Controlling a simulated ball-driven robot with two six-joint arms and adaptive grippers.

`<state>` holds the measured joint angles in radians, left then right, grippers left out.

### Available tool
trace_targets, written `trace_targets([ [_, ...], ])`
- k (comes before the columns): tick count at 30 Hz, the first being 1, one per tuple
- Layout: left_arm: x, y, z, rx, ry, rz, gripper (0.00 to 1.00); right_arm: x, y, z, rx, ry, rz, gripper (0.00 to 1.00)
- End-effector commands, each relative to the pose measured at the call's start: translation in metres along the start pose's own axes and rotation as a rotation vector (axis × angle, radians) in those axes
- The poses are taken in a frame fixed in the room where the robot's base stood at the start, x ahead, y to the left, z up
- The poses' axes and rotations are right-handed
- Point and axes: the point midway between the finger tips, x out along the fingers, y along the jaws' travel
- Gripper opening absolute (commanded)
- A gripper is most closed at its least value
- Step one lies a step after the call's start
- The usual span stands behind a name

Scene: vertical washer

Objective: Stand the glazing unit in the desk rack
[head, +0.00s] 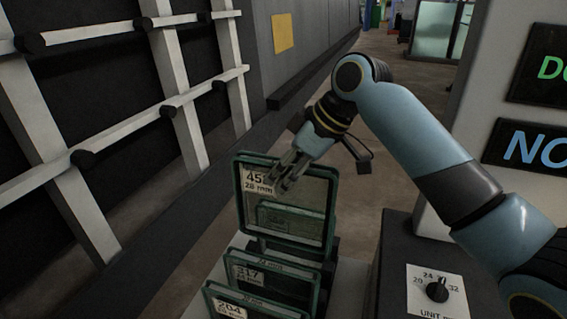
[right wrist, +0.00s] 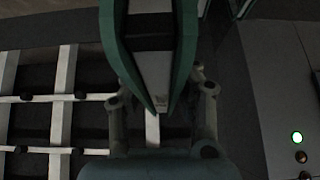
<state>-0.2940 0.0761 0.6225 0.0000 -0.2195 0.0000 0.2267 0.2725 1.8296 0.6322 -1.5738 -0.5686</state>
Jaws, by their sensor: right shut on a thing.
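The glazing unit (head: 312,190) is a dark-green-framed pane with a label reading about "45" and "28 mm". It stands nearly upright behind two smaller labelled panes. In the right wrist view the unit's green frame (right wrist: 184,62) runs between the fingers (right wrist: 162,92). The desk rack is mostly hidden by the panes; a dark part of it (head: 333,262) shows at their right. I cannot tell whether the unit's lower edge rests in a slot. My left gripper is out of view.
The panes labelled "317" (head: 270,277) and "204" (head: 245,306) stand in front of the unit. Slanted pale rails with black rollers (head: 165,110) fill the left. A dark cabinet with a dial (head: 437,292) is close at the right. Floor shows behind.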

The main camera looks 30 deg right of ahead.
Motion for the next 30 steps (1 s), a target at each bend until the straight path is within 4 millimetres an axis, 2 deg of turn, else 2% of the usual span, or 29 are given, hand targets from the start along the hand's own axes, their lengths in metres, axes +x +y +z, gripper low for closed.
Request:
trace_targets([
  [10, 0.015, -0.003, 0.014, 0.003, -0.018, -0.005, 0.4, 0.014, 0.0, 0.007, -0.003, 0.007, 0.003, 0.0],
  [23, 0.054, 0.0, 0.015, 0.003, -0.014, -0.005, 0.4, 0.041, 0.0, 0.025, -0.003, 0.007, 0.004, 0.0],
  [30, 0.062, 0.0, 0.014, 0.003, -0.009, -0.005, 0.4, 0.058, 0.0, 0.036, -0.003, 0.006, 0.003, 0.0],
])
